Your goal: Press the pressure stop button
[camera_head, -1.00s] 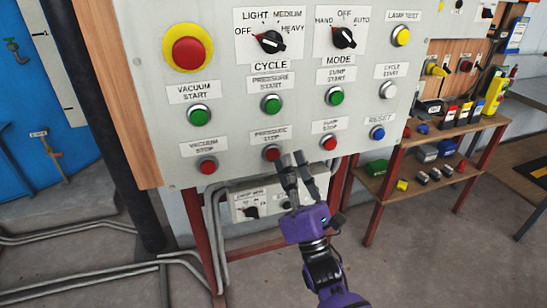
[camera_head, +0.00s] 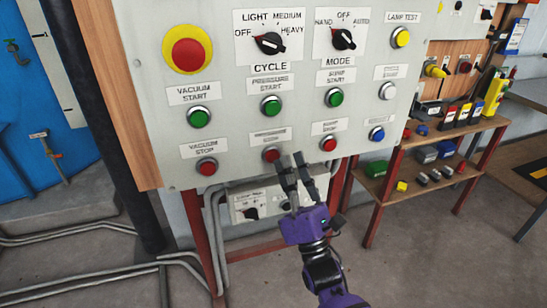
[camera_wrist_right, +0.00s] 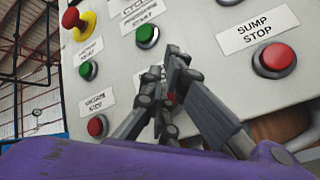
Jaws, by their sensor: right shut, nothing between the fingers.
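The pressure stop button (camera_head: 271,154) is red and sits in the lower row of the panel (camera_head: 236,112), below the green pressure start button (camera_head: 271,105). My right gripper (camera_head: 290,158) is purple with grey fingers, shut and empty. Its fingertips are just right of and slightly below the button in the head view. In the right wrist view the fingers (camera_wrist_right: 178,62) cover most of the pressure stop button; only a sliver of red (camera_wrist_right: 171,97) shows behind them. I cannot tell whether they touch it. My left gripper is not in view.
The red vacuum stop button (camera_head: 207,167) is to the left and the red sump stop button (camera_head: 328,144) to the right. A yellow-ringed emergency button (camera_head: 187,51) is at upper left. A small lower box (camera_head: 247,204) hangs below the panel. A shelf (camera_head: 420,181) stands right.

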